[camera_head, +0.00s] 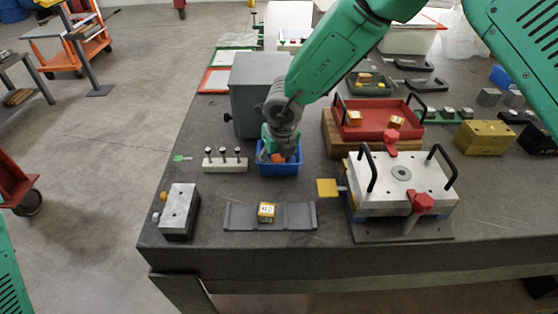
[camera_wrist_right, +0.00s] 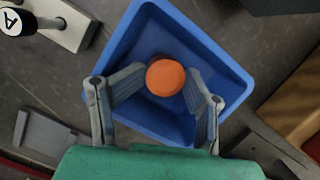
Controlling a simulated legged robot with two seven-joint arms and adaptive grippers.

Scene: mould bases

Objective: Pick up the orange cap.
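The orange cap (camera_wrist_right: 165,77) is round and sits between the two fingertips of my right gripper (camera_wrist_right: 166,72) in the right wrist view. The fingertips meet its left and right sides, and the gripper looks shut on it. Behind the cap is the blue bin (camera_wrist_right: 130,42). In the head view the cap (camera_head: 278,158) shows at the tip of my right gripper (camera_head: 280,151), over or in the blue bin (camera_head: 279,171). I cannot tell how high it is above the bin's floor. My left gripper is not in view.
A white block with black-topped pins (camera_head: 225,164) stands left of the bin, with a grey box (camera_head: 258,85) behind. A red tray (camera_head: 375,130) and a metal mould base (camera_head: 402,183) stand to the right. A grey holder (camera_head: 290,216) lies in front.

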